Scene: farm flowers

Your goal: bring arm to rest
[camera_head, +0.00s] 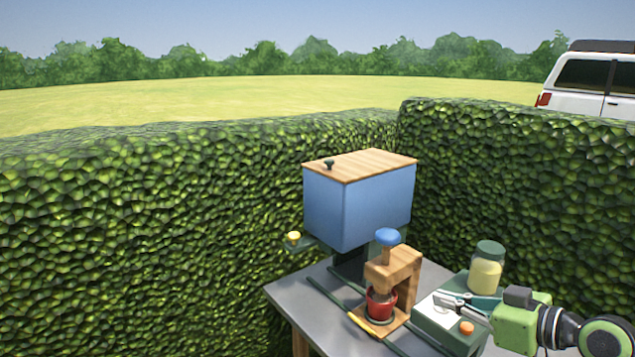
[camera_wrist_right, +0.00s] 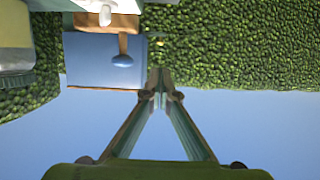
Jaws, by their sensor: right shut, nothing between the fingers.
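My right gripper (camera_head: 440,298) reaches in from the lower right in the head view, above the green box at the table's right side. Its fingers also show in the right wrist view (camera_wrist_right: 159,85), where their tips come together with nothing between them. My left gripper is not in the head view.
A grey table (camera_head: 300,290) carries a blue bin (camera_head: 345,208) with a wooden lid, a wooden press (camera_head: 402,262) over a red pot (camera_head: 380,303), a green box (camera_head: 440,325) and a yellow jar (camera_head: 486,272). Hedges (camera_head: 150,230) stand behind.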

